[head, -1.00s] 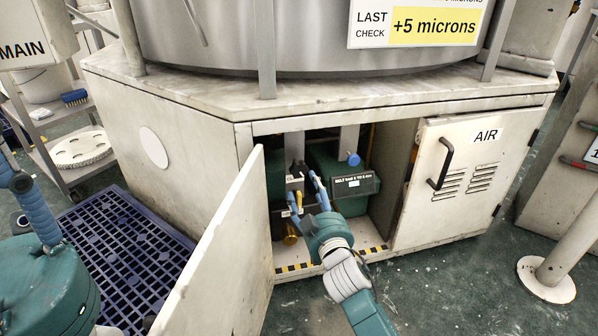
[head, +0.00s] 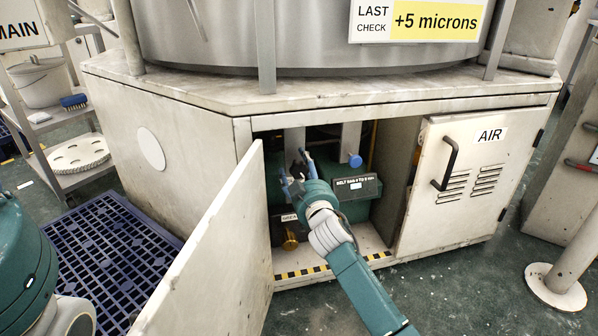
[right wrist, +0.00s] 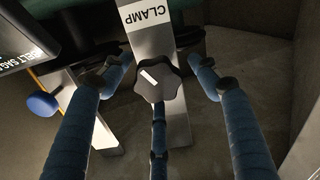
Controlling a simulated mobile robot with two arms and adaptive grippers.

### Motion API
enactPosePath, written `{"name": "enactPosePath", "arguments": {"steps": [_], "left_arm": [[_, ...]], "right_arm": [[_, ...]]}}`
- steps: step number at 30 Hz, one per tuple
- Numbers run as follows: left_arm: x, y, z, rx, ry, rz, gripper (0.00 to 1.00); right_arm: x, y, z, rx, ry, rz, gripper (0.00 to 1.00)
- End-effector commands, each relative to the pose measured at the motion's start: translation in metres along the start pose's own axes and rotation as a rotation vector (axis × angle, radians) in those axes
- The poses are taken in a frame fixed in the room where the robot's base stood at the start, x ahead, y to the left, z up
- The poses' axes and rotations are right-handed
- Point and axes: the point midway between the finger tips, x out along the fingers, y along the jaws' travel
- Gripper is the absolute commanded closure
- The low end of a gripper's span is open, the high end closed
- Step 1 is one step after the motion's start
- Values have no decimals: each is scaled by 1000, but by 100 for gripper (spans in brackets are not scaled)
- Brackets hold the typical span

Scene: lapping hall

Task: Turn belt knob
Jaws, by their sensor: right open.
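A black lobed knob (right wrist: 159,82) with a white mark sits on a metal post below a CLAMP label (right wrist: 150,12) in the right wrist view. My right gripper (head: 297,172) reaches into the open cabinet and is open. In the wrist view its blue fingers stand on either side of the black knob, with a third finger below it; I see no clear contact. A blue knob (head: 355,160) on another post is beside a black belt sag gauge (head: 356,188); it also shows in the wrist view (right wrist: 42,103). The gripper hides the black knob in the head view. My left gripper is out of view.
The open cabinet door (head: 215,250) stands left of my right arm. The closed AIR door (head: 465,180) is on the right. A yellow-black striped sill (head: 300,272) edges the opening. A purple grid pallet (head: 100,240) lies on the floor at left.

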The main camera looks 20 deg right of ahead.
Motion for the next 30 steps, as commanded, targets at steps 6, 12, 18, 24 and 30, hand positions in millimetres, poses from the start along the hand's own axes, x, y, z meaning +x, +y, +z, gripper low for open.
{"name": "enactPosePath", "arguments": {"steps": [6, 12, 18, 24, 30], "left_arm": [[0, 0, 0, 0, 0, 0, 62], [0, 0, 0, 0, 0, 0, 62], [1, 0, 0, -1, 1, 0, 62], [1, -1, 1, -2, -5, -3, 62], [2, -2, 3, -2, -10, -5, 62]], "right_arm": [[0, 0, 0, 0, 0, 0, 61], [0, 0, -2, 0, 3, -1, 83], [0, -1, -4, -9, 6, -2, 84], [0, -1, -6, -28, 10, -2, 84], [0, -1, -8, -70, 12, -2, 84]]}}
